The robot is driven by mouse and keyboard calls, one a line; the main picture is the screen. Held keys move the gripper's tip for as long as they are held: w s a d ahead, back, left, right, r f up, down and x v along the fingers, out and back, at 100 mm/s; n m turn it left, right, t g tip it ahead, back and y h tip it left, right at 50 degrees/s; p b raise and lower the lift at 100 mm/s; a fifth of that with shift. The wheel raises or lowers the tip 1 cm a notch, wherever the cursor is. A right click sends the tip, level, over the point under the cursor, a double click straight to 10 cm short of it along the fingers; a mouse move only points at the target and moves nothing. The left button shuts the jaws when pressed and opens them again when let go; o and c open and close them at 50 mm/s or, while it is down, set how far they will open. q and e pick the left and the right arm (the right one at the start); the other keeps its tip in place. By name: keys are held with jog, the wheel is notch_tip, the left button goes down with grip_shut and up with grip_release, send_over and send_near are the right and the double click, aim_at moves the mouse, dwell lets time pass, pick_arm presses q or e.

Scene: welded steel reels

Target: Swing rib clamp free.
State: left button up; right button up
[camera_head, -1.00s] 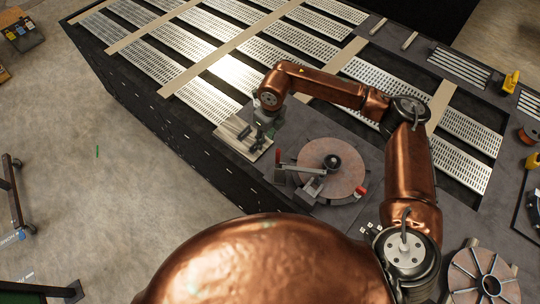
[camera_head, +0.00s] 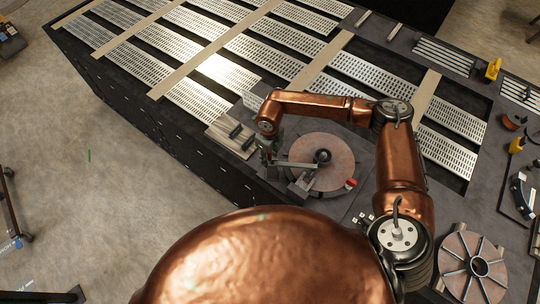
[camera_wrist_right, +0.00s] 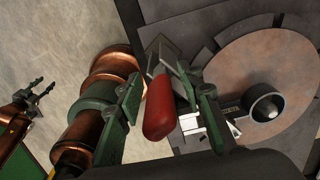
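The rib clamp's red handle (camera_wrist_right: 160,108) stands between the green fingers of my right gripper (camera_wrist_right: 162,98) in the right wrist view. The fingers are apart; a gap shows on the handle's left, and the right finger is close to it. In the head view my right gripper (camera_head: 268,152) is at the left side of the reel disc (camera_head: 322,172) and hides the handle. The clamp's steel bar (camera_head: 295,165) reaches over the disc towards the dark hub (camera_head: 322,156). My left gripper (camera_wrist_right: 44,87) shows small in the right wrist view, jaws apart and empty.
A red-tipped part (camera_head: 351,183) sits at the disc's lower right edge. A spoked reel (camera_head: 456,246) is at the lower right. Slatted panels (camera_head: 262,52) cover the table behind.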

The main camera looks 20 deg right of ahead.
jog(key=shift+c, duration=0.3)
grip_shut()
dwell(0.5)
